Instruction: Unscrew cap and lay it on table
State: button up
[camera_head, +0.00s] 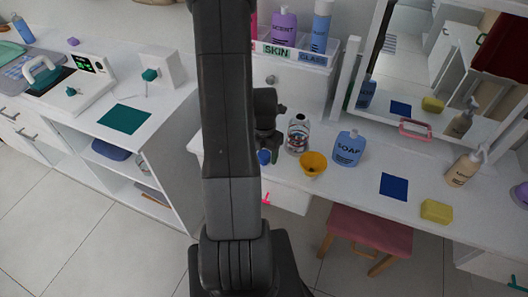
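A clear bottle (298,135) stands upright on the white table (375,200), just right of my gripper. No cap can be made out on its top. A small blue round piece, which looks like a cap (264,157), shows right below my gripper (266,146) near the table's front left edge. I cannot tell whether the fingers hold it or it rests on the table. My arm hides the table to the left and most of the fingers.
A yellow funnel-like cup (313,165) and a blue soap bottle (348,149) stand right of the clear bottle. A blue mat (394,187), yellow block (436,211) and pump bottle (465,167) are farther right. A pink stool (368,231) stands below.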

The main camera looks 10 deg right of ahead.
jog(key=shift+o, duration=1.2)
jog(key=shift+r, duration=0.15)
jog(key=shift+r+p, duration=2.7)
jog(key=shift+r, duration=1.25)
jog(key=shift+f, duration=0.15)
notch_tip(320, 180, down, 8)
jog(key=b, duration=0.5)
